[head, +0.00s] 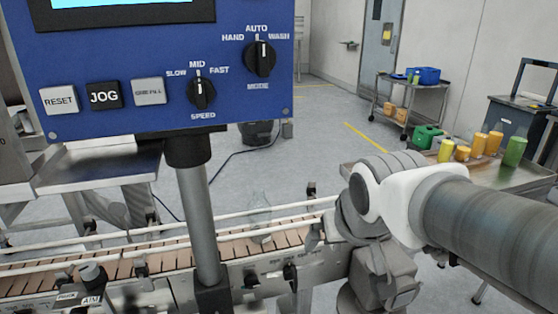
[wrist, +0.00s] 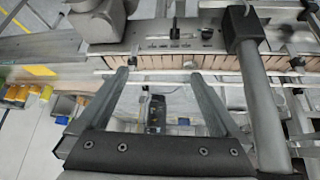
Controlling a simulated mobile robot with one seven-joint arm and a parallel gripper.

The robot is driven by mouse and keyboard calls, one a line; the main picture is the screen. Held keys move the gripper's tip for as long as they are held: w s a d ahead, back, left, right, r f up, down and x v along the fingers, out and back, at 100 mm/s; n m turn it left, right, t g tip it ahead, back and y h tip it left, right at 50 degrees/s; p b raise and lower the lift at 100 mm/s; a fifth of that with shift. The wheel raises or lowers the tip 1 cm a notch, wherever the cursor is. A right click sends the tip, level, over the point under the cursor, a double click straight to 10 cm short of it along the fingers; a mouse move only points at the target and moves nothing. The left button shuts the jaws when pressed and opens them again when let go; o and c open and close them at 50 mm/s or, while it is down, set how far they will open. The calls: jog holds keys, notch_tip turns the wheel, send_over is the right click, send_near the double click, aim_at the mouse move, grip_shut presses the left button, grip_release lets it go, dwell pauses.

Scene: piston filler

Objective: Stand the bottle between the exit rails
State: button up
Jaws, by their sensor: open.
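A clear, see-through bottle (head: 260,212) stands upright on the brown slatted belt (head: 225,248) in the head view. It appears to be between the two pale rails (head: 120,236), near the belt's right end. Its outline is faint. My arm comes in from the right in the head view, and my gripper's fingers cannot be made out there. In the wrist view my gripper (wrist: 160,78) is open, with nothing seen between its fingers. The fingertips point towards the rail and belt edge. I cannot make out the bottle in the wrist view.
A blue control panel (head: 170,75) on a grey post (head: 200,215) stands in front of the belt; the post (wrist: 250,90) is right of my fingers in the wrist view. A steel table (head: 500,178) with yellow and green containers is at right. A cart (head: 410,100) stands behind.

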jog(key=s+g, duration=0.1)
jog(key=s, duration=0.8)
jog(key=shift+d+f, duration=0.15)
jog(key=shift+d, duration=0.3)
jog(key=shift+s, duration=0.1)
